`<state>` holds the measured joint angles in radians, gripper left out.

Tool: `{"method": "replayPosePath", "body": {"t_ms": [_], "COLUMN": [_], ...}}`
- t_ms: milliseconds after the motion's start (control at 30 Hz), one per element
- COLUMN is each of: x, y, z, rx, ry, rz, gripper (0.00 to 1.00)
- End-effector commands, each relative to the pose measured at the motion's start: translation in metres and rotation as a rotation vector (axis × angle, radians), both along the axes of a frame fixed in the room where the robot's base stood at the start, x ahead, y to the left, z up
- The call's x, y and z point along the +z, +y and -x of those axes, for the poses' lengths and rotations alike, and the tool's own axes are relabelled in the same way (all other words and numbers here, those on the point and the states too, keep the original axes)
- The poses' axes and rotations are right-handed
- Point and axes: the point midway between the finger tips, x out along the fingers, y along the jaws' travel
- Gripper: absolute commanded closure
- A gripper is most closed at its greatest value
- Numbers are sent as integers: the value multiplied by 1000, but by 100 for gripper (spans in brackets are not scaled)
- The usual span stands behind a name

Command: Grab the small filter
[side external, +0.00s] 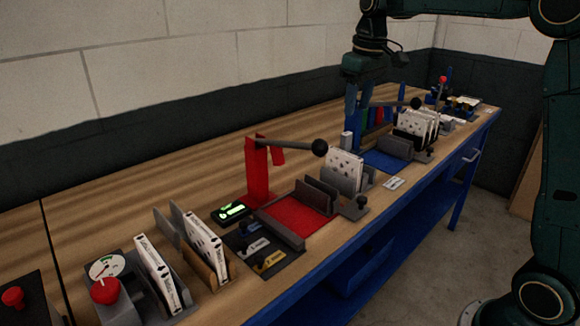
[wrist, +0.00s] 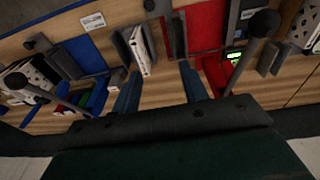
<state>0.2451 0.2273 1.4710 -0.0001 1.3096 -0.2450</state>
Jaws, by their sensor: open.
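White boxed filters stand upright in holders on the bench. One dotted filter (side external: 345,168) is in a grey holder at mid-bench, beside the red mat; a white filter (wrist: 140,52) in a grey holder shows in the wrist view, ahead of my fingertips. Several filters (side external: 415,125) stand together farther back. I cannot tell which is the small filter. My gripper (side external: 357,142) points down, open and empty, above the bench behind the mid-bench holder; its blue fingers show apart in the wrist view (wrist: 160,72).
A red lever press (side external: 257,170) with a black-knobbed arm stands by the red mat (side external: 290,218). A blue mat (side external: 386,161) lies farther back. A red-knobbed gauge unit (side external: 105,285) is at front left. Bare wood (side external: 130,205) runs along the wall.

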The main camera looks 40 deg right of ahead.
Motion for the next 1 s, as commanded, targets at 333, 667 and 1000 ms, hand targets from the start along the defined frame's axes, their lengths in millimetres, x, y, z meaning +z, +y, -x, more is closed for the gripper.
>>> {"method": "replayPosePath", "body": {"t_ms": [333,667,1000], "x": [-39,-59,-67], "y": [-49,-70,-70], "z": [-57,-74,-75], "rx": [-2,0,0], "ry": [93,130,131], "rz": [-21,-33,-33], "gripper": [56,56,56]}}
